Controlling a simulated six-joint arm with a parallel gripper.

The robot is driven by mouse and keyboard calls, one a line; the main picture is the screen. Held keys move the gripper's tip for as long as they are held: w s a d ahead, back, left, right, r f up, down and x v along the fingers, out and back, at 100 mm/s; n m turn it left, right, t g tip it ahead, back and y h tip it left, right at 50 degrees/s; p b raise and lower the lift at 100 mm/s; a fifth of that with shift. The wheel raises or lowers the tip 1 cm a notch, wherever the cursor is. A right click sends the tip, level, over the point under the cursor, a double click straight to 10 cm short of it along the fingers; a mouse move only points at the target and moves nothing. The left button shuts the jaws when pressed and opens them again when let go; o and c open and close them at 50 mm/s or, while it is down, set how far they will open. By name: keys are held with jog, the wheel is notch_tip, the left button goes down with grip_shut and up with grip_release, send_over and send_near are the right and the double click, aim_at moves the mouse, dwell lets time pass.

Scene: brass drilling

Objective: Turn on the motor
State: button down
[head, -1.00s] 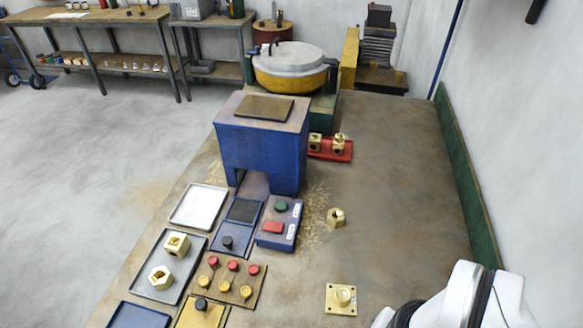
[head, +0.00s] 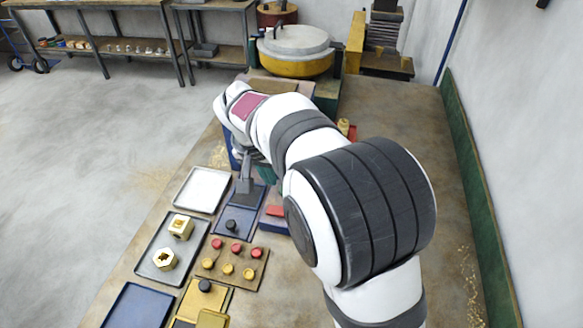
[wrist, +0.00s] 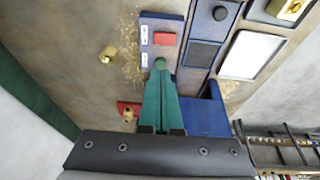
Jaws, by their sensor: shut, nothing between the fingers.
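The blue control box (wrist: 147,52) is below my gripper in the wrist view. Its red rectangular button (wrist: 165,39) is uncovered, with white labels beside it. A round grey-green button (wrist: 160,62) lies right at the tips of my gripper (wrist: 160,70). The green fingers are together and empty; I cannot tell whether they touch the button. In the head view my arm hides most of the control box (head: 272,224), leaving the red button (head: 276,210) visible. The blue machine (wrist: 205,115) is behind the fingers in the wrist view and mostly hidden by my arm in the head view.
A white tray (head: 200,205) and a grey tray (head: 150,262) with brass parts lie left of the control box. A board with red and yellow knobs (head: 235,283) is in front. A brass nut (wrist: 108,54) stands on the bench beside the box.

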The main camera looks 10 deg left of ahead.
aim_at(277, 211)
jog(key=shift+f, duration=0.1)
jog(key=x, duration=0.8)
jog(key=s+x, duration=0.1)
jog(key=x, duration=0.4)
jog(key=shift+d+f, duration=0.2)
jog(key=shift+f, duration=0.25)
jog(key=shift+d+f, duration=0.2)
jog(key=shift+f, duration=0.1)
